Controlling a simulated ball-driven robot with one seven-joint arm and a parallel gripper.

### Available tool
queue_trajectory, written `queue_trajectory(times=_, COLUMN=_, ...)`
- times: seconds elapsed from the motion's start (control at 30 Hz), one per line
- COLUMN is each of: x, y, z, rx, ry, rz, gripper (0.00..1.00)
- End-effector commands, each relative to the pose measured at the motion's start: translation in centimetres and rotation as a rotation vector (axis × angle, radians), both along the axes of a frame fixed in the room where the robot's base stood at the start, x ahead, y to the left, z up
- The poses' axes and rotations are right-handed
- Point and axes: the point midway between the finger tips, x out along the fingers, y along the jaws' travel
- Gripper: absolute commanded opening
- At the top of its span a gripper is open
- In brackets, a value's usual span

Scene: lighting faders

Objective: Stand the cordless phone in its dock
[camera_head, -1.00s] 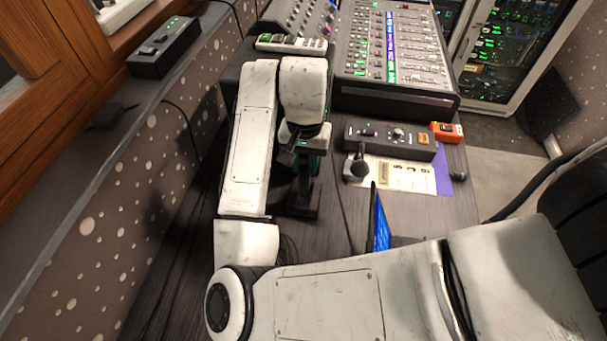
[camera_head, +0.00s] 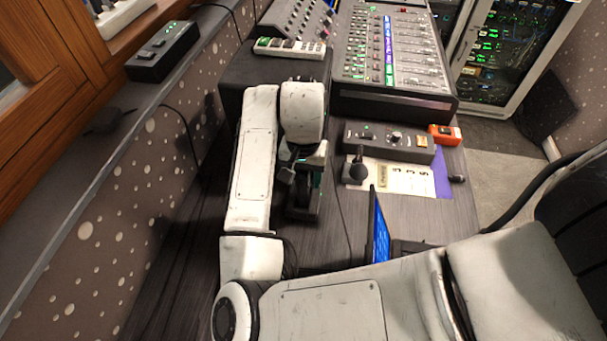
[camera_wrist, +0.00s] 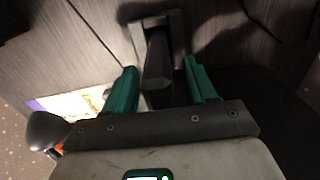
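In the wrist view a dark, tapered upright piece, which looks like the cordless phone (camera_wrist: 158,62), rises from a dark, squarish base that looks like the dock (camera_wrist: 178,26). The phone appears to stand in the dock, but how well it is seated cannot be told. The green fingers of my gripper (camera_wrist: 160,86) are apart, one on each side of the phone, with gaps showing. In the head view my gripper (camera_head: 306,172) hides most of the phone. The dark dock (camera_head: 302,214) shows below it on the desk, with a small green light close by.
A fader console (camera_head: 395,55) stands at the back. A small control box (camera_head: 385,140), an orange device (camera_head: 445,135) and a paper sheet (camera_head: 405,178) lie right of my gripper. A blue-lit screen (camera_head: 379,232) stands nearer. A white-keyed unit (camera_head: 290,48) lies behind.

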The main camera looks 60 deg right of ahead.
Motion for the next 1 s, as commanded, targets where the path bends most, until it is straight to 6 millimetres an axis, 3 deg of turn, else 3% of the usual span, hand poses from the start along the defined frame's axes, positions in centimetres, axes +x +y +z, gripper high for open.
queue_trajectory(times=0.37, x=0.0, y=-0.1, z=1.0, rx=-0.002, ry=-0.002, rz=-0.003, gripper=0.56)
queue_trajectory(times=0.8, x=0.1, y=0.0, z=9.6, rx=0.002, ry=-0.005, rz=-0.003, gripper=0.56)
queue_trajectory(times=1.0, x=0.0, y=0.0, z=11.8, rx=0.001, ry=-0.003, rz=-0.002, gripper=0.56)
